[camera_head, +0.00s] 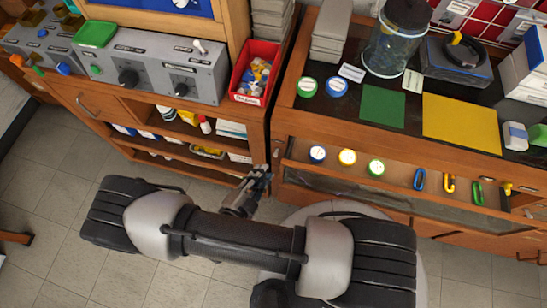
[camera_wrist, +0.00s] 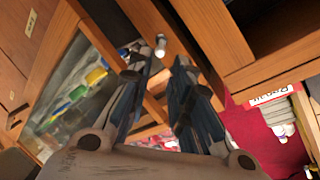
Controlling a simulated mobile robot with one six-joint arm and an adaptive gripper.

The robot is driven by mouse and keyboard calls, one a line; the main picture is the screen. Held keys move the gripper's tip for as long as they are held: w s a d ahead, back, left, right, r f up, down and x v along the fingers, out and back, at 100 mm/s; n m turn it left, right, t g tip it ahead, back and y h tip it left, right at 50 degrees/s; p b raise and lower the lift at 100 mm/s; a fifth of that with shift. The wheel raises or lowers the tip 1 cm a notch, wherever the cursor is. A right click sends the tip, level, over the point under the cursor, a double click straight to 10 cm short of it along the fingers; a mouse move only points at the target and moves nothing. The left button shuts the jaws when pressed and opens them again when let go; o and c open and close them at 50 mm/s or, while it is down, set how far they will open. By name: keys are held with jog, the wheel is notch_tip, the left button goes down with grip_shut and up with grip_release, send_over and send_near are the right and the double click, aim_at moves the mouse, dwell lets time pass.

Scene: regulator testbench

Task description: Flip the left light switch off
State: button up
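A grey control panel (camera_head: 150,68) stands on the wooden cabinet at the upper left. It carries two black knobs, a green button and small labels. A small white lever-like part (camera_head: 200,46) sits at its top right edge. I cannot tell which part is the left light switch. My gripper (camera_head: 264,172) is over the gap between the cabinet and the drawer unit, below and right of the panel, touching no switch. In the wrist view its two fingers (camera_wrist: 162,62) stand apart with nothing between them. No switch is clearly visible there.
A red bin (camera_head: 240,90) stands right of the panel; it shows in the wrist view too (camera_wrist: 272,130). An open drawer (camera_head: 400,200) with colored lids and carabiners juts out at right. Another grey box (camera_head: 40,40) stands left. Floor (camera_head: 60,200) is free at left.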

aim_at(278, 148)
jog(key=b+x, duration=0.1)
jog(key=x, duration=0.7)
jog(key=shift+b, duration=0.4)
jog(key=shift+d, duration=0.1)
jog(key=shift+c, duration=0.6)
grip_shut()
